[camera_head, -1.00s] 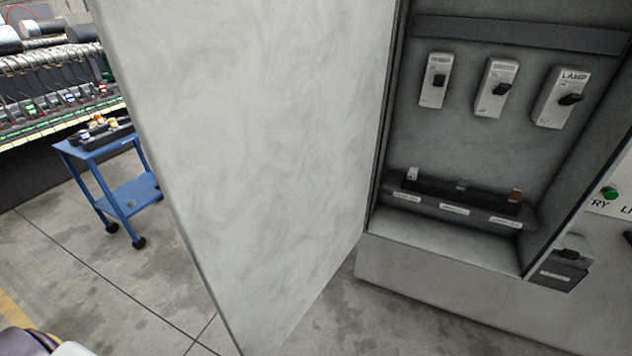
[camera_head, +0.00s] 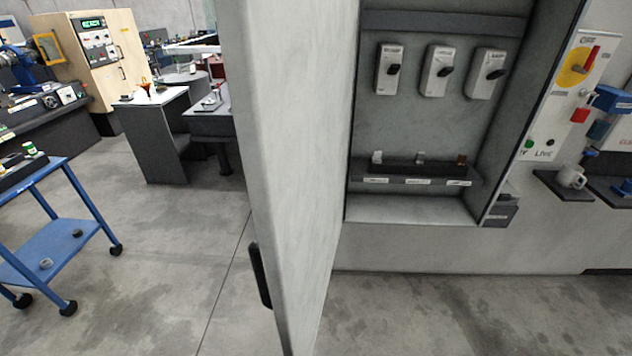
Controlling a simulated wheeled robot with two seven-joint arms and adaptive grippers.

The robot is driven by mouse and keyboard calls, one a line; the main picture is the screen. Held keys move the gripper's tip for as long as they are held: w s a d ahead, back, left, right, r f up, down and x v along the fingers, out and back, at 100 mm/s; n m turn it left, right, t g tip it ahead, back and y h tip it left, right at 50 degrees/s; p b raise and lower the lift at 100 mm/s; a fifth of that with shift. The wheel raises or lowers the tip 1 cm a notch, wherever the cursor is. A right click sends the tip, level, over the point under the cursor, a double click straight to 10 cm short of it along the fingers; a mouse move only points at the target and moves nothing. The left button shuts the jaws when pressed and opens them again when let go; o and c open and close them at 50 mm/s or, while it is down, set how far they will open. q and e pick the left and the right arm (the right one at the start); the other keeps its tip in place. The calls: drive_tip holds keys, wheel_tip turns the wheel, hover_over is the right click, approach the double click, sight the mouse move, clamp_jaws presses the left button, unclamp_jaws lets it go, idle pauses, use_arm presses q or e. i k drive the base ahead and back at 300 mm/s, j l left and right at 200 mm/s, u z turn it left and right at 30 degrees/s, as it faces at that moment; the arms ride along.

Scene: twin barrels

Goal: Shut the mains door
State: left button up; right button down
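The mains door (camera_head: 300,170) is a tall pale grey panel, swung wide open and seen nearly edge-on in the middle of the view. Its hinge side meets the left edge of the grey cabinet (camera_head: 430,120). A dark handle (camera_head: 259,275) shows low on the door's left side. Inside the cabinet are three switch boxes (camera_head: 437,71) in a row and a ledge (camera_head: 415,178) with small labelled parts. Neither of my grippers is in view.
A blue trolley (camera_head: 50,238) stands at the left. A wall panel with a red lever (camera_head: 592,58) and a small shelf with a mug (camera_head: 571,176) are right of the cabinet. Grey floor (camera_head: 170,250) is clear between trolley and door.

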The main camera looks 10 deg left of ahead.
sight(290, 65)
drive_tip(key=j+z, duration=0.25)
drive_tip(key=j, duration=0.3)
drive_tip(key=k+j+z, duration=0.2)
drive_tip(key=j, duration=0.3)
drive_tip(key=j+z, duration=0.25)
drive_tip(key=j, duration=0.3)
